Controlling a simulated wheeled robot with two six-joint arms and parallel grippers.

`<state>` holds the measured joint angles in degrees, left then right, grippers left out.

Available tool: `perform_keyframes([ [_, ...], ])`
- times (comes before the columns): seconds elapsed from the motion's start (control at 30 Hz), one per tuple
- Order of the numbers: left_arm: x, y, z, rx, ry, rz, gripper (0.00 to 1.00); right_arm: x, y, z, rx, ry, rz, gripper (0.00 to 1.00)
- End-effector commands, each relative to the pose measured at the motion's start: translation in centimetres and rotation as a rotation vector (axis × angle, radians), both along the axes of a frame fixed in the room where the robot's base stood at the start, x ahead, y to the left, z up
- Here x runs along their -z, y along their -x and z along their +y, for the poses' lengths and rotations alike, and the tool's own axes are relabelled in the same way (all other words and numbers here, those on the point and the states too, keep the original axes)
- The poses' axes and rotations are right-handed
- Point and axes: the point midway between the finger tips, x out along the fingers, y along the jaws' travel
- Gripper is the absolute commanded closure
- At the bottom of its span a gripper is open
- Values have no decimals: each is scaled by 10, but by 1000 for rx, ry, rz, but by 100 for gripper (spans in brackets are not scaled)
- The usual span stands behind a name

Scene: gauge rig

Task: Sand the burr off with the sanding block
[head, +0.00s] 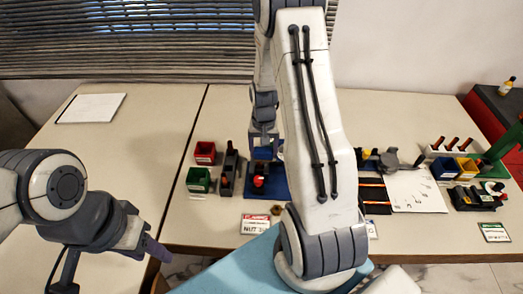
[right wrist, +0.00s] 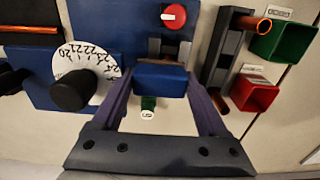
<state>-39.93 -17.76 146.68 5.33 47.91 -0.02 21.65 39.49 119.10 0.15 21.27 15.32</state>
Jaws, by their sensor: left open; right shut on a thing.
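My right gripper (right wrist: 160,92) is shut on a blue block (right wrist: 160,80), which I take to be the sanding block. The block also shows in the head view (head: 262,153), partly behind my right arm. It is held in front of a grey clamp-like fixture (right wrist: 171,46) on a blue base (right wrist: 120,25). I cannot tell whether the block touches the fixture. No burr can be made out; the block hides part of the fixture. A small green piece with a white end (right wrist: 148,112) shows just below the block. My left gripper (head: 150,250) is open and empty at the lower left.
A dial (right wrist: 85,68) with a black knob stands beside the fixture. A red button (right wrist: 173,16) is on the base. Red (head: 205,153) and green (head: 198,180) bins stand left of the fixture. A white sheet (head: 92,108) lies on the clear left table. My right arm hides the middle.

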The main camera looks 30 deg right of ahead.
Motion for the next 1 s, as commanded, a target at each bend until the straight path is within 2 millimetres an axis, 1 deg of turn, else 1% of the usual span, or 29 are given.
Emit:
perform_keyframes([
  [0.17, -1, 0, 0, 0, 0, 0, 50, 0, 0, 1, -1, 0, 5, 82],
  [0.7, -4, 0, 0, 0, 0, 0, 50, 1, -18, 25, -4, -1, 4, 82],
  [1.0, -4, 0, 0, 0, 0, 0, 50, 2, -18, 27, -1, -1, 4, 82],
])
